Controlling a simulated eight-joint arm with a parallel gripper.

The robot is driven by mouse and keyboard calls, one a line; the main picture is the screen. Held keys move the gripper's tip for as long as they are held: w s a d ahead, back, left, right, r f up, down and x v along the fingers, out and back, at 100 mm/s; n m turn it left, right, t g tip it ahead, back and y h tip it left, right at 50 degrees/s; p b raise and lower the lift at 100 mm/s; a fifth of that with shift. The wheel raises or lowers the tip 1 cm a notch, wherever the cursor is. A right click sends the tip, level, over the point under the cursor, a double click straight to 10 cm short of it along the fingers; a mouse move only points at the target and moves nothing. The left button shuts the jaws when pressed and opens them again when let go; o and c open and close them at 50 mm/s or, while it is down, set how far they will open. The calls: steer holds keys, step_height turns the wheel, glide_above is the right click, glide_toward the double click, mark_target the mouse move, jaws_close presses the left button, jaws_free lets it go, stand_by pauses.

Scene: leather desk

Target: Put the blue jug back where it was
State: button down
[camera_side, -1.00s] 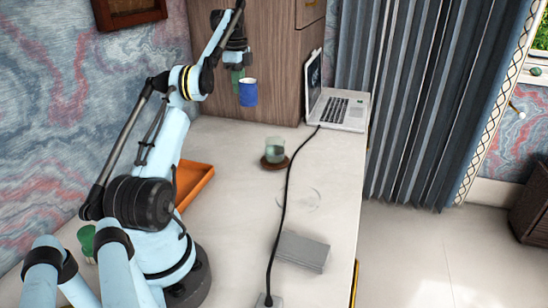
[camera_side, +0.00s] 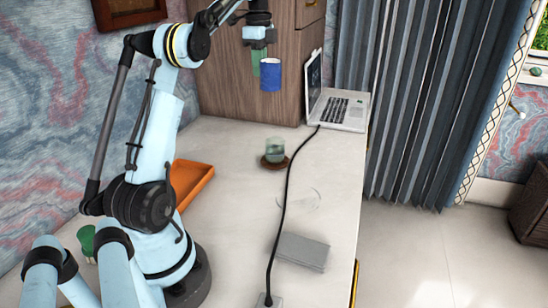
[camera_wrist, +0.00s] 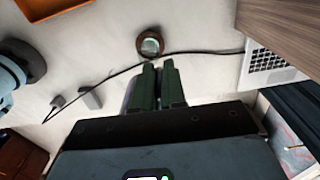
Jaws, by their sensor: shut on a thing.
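The blue jug (camera_side: 270,76) is upright in the air above the far part of the desk, in front of the wooden cabinet. My gripper (camera_side: 257,64), with green fingers, is shut on it from its left side. In the wrist view the green fingers of my gripper (camera_wrist: 158,75) are close together, and the jug is mostly hidden there. A faint ring outline (camera_side: 281,202) shows on the bare desk, nearer the camera than the glass.
A glass (camera_side: 275,146) stands on a brown coaster (camera_side: 264,163). A black cable (camera_side: 284,205) crosses the desk. A laptop (camera_side: 345,110) is at the back right, a grey block (camera_side: 302,251) at the front, an orange tray (camera_side: 195,185) and green cup (camera_side: 86,240) at left.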

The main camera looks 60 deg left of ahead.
steer(key=s+d+m, duration=0.1)
steer(key=s+d, duration=0.3)
steer(key=d, duration=0.6)
steer(key=s+d, duration=0.3)
steer(key=d, duration=0.6)
steer(key=s+d+f, duration=0.6)
steer(key=s+d, duration=0.2)
steer(key=d, duration=0.1)
step_height(320, 180, down, 6)
steer(key=s+f, duration=0.1)
steer(key=shift+m, duration=0.3)
steer(key=s+a+f, duration=0.1)
steer(key=a+f, duration=0.1)
steer(key=a, duration=0.1)
steer(key=s+a+f, duration=0.1)
steer(key=a+f, duration=0.1)
steer(key=a, duration=0.2)
steer(key=s+a+f, duration=0.1)
steer(key=a+f, duration=0.1)
steer(key=a, duration=0.1)
steer(key=shift+s+a, duration=0.4)
steer(key=shift+f, duration=2.1)
